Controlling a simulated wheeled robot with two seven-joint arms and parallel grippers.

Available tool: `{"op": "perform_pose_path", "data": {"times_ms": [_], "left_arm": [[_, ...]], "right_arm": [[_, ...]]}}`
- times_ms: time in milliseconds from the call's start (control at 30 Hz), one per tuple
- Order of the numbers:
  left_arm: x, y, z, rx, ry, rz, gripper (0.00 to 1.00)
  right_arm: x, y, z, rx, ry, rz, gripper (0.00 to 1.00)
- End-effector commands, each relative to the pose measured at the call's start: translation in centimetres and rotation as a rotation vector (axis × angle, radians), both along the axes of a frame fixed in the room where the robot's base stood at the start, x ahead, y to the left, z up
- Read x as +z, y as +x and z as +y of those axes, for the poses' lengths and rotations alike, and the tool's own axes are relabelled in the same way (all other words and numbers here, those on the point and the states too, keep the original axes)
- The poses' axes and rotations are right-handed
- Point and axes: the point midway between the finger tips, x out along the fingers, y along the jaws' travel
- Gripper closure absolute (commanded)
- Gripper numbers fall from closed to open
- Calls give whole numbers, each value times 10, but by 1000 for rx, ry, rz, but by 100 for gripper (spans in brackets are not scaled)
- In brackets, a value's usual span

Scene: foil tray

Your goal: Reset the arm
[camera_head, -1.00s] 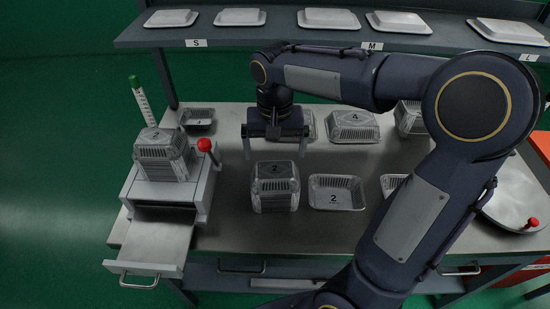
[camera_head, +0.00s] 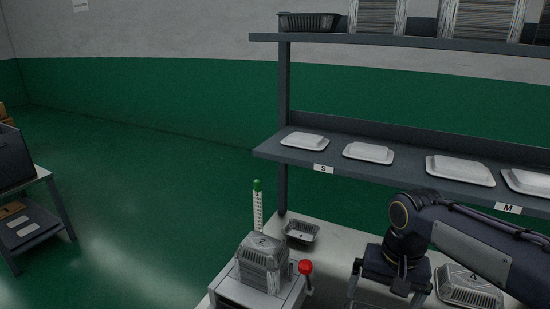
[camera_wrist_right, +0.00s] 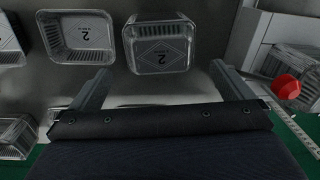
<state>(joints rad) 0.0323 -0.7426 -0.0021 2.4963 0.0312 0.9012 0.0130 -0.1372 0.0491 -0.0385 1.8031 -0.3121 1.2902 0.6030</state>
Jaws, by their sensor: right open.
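My right arm (camera_head: 470,243) reaches in from the right edge in the head view. Its gripper (camera_head: 387,291) hangs fingers down above the bench, right of the red knob, with its tips near the picture's lower edge. In the right wrist view the gripper (camera_wrist_right: 163,86) has its two fingers wide apart with nothing held between them. A foil tray stack marked 2 (camera_wrist_right: 160,45) and a single foil tray marked 2 (camera_wrist_right: 86,38) lie on the bench beyond the fingers. My left gripper is not in view.
The device with a red knob (camera_head: 306,267) carries a foil tray stack (camera_head: 262,261). A green-topped marked post (camera_head: 257,208) and a small foil tray (camera_head: 301,231) stand nearby. The shelf (camera_head: 400,171) holds white lids. A side table (camera_head: 40,222) is at left; the floor between is clear.

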Motion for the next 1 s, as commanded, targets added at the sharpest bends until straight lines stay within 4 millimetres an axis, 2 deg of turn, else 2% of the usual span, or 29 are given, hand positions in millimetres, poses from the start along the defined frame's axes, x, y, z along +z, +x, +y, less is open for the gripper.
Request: {"op": "perform_pose_path", "data": {"times_ms": [200, 300, 400, 600, 1000], "left_arm": [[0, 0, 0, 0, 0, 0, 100], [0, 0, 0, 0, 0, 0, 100], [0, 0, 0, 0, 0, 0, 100], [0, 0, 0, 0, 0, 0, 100], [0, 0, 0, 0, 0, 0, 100]], "right_arm": [[0, -79, 9, 125, 146, -209, 0], [-9, -110, 19, 179, 184, -317, 0], [-18, -131, 29, 218, 201, -409, 0], [-31, -148, 40, 255, 206, -502, 0], [-32, -149, 41, 259, 206, -506, 0]]}}
